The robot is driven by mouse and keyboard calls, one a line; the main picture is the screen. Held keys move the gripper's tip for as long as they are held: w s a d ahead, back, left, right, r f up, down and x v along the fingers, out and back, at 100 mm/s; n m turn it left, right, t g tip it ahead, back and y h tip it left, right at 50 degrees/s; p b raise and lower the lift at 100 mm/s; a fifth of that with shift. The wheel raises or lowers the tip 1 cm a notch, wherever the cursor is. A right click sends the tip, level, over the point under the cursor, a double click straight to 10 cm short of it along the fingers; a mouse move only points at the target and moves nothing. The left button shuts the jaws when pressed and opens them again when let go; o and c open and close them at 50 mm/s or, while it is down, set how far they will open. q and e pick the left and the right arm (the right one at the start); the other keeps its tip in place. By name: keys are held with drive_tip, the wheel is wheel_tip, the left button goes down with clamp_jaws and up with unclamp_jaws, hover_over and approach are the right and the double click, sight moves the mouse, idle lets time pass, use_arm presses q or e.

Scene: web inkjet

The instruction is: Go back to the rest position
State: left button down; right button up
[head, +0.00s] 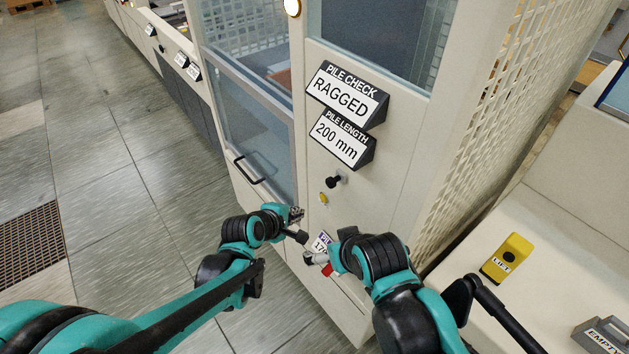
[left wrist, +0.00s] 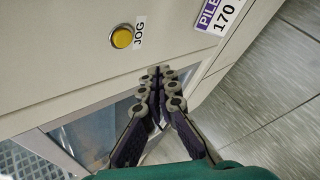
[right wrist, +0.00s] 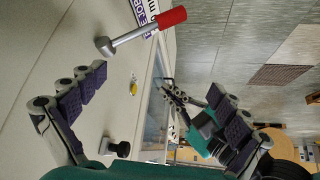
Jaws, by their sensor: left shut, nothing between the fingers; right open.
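My left gripper (head: 296,214) is in front of the cream machine panel in the head view. In the left wrist view its fingers (left wrist: 161,78) are together with nothing between them, near a yellow JOG button (left wrist: 122,38). My right gripper (right wrist: 155,92) has its fingers wide apart and empty in the right wrist view. A metal lever with a red grip (right wrist: 158,23) stands out from the panel just beyond them. In the head view my right wrist hides most of the right gripper, and the red grip (head: 327,270) shows beside it.
The panel carries a black knob (head: 335,181), the signs RAGGED (head: 345,97) and 200 mm (head: 340,137), and a glass door with a handle (head: 248,170) at left. A ledge at right holds a yellow LIFT box (head: 506,258). Tiled floor (head: 120,170) is clear at left.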

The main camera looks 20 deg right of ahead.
use_arm(q)
drive_tip(key=s+a+r+m+y, duration=0.2)
drive_tip(key=a+r, duration=0.1)
drive_tip(key=a, duration=0.5)
drive_tip(key=s+a+r+m+y, duration=0.1)
drive_tip(key=s+a+r+m, duration=0.1)
drive_tip(key=a, duration=0.5)
drive_tip(key=s+a+m+y, duration=0.4)
drive_tip(key=s+a+m, duration=0.3)
drive_tip(key=s+a, duration=0.5)
drive_tip(key=a, duration=0.4)
drive_tip(key=shift+r, duration=0.4)
drive_tip(key=shift+t, duration=0.3)
idle(1.5)
